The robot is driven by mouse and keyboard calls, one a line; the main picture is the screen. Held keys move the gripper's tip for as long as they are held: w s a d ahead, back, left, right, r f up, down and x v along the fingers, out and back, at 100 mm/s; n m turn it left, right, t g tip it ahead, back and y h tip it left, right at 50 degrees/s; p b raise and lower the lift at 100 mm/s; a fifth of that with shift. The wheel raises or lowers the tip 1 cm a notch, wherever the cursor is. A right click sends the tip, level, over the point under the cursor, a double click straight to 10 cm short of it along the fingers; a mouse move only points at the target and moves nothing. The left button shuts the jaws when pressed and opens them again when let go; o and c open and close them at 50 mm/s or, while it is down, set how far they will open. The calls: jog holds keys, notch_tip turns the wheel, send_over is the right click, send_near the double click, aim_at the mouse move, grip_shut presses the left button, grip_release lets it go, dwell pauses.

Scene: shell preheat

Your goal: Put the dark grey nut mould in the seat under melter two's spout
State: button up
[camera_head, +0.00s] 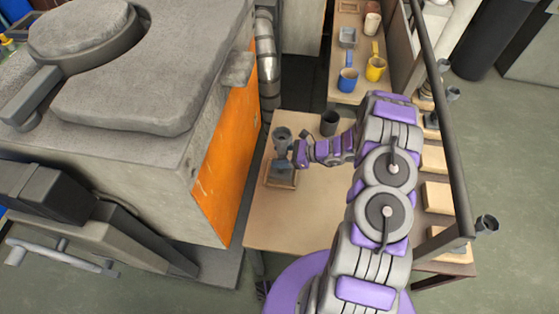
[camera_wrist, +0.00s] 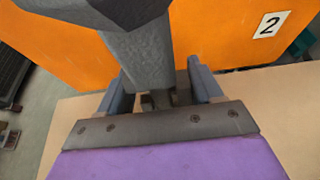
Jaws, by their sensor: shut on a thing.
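My gripper (camera_head: 287,163) is shut on a dark grey mould (camera_head: 282,134), which stands up from the jaws with a wide cup-like top and a narrower stem. In the wrist view the grey stem (camera_wrist: 140,58) of the mould lies between the two blue-grey fingers of my gripper (camera_wrist: 160,88), and its wide, many-sided dark end reaches the top edge. In the head view a wooden tray-like holder (camera_head: 291,184) is on the table just below my gripper. I cannot tell whether the mould touches it. I cannot make out a spout.
A dark cup (camera_head: 329,123) stands behind my gripper. A dark rail (camera_head: 440,120) runs along the right.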

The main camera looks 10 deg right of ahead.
jog(key=shift+w+d, duration=0.15)
jog(key=shift+d, duration=0.4)
jog(key=shift+w+d+f, duration=0.1)
jog(key=shift+d+f, duration=0.15)
jog(key=shift+d, duration=0.05)
jog(key=a+f, duration=0.1)
jog(key=a+f+b, duration=0.1)
jog(key=f, duration=0.1)
jog(key=shift+a+f, duration=0.1)
jog(key=shift+a, duration=0.2)
jog(key=o, duration=1)
jog(key=shift+d, duration=0.2)
jog(key=o, duration=0.4)
jog(key=shift+d, duration=0.65)
jog(key=shift+a, duration=0.4)
jog(key=shift+r, duration=0.3)
jog(key=p+v, duration=0.2)
jog(key=v, duration=0.9)
jog(key=shift+s+d, duration=0.25)
jog(key=shift+d, duration=0.35)
